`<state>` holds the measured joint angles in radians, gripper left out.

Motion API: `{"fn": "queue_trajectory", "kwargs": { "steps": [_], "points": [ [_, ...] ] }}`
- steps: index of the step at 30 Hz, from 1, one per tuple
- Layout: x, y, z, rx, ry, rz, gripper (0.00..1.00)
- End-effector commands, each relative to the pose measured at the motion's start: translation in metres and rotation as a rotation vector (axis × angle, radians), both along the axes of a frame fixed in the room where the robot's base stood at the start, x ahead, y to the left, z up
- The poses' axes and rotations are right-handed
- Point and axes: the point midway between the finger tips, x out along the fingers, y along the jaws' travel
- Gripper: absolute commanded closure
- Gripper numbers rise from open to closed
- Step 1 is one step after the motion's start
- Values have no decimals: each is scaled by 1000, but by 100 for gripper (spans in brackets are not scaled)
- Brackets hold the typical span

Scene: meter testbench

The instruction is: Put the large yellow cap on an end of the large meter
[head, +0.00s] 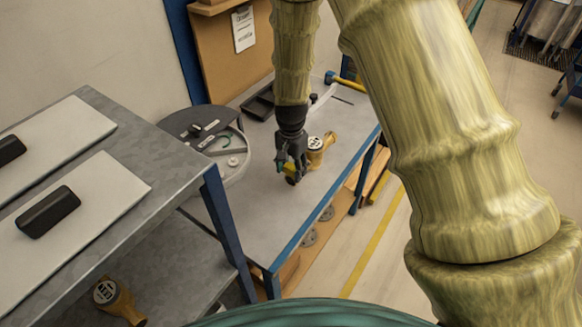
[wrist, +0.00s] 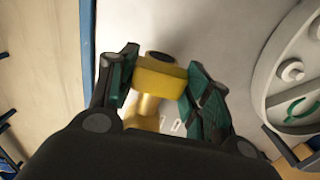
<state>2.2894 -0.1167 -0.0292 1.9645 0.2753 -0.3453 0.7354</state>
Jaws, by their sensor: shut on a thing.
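The brass meter (head: 327,142) with a white dial lies on the grey workbench, just right of my gripper in the head view. My gripper (head: 290,172) is low over the bench, its fingers shut on the yellow cap (wrist: 160,77). In the wrist view the cap sits between the two green-padded fingers of my gripper (wrist: 158,80), with a dark round part at its top edge. The brass meter body (wrist: 148,107) shows right beside the cap there. I cannot tell whether cap and meter touch. The cap is mostly hidden by the fingers in the head view.
A round grey fixture (head: 235,162) with small parts stands left of my gripper. A black tray (head: 260,103) and a yellow-ended tool (head: 345,83) lie at the back. Another brass meter (head: 118,300) is on the lower shelf at left. The bench front is clear.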

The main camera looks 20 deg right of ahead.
Motion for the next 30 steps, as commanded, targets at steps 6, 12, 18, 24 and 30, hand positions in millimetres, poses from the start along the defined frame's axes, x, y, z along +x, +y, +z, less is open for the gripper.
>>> {"fn": "queue_trajectory", "kwargs": {
  "steps": [6,12,18,24,30],
  "points": [
    [0,0,-2,0,0,0,64],
    [0,0,-7,0,0,0,64],
    [0,1,-11,0,0,0,64],
    [0,1,-12,0,0,0,64],
    [0,0,-12,0,0,0,64]
  ]
}}
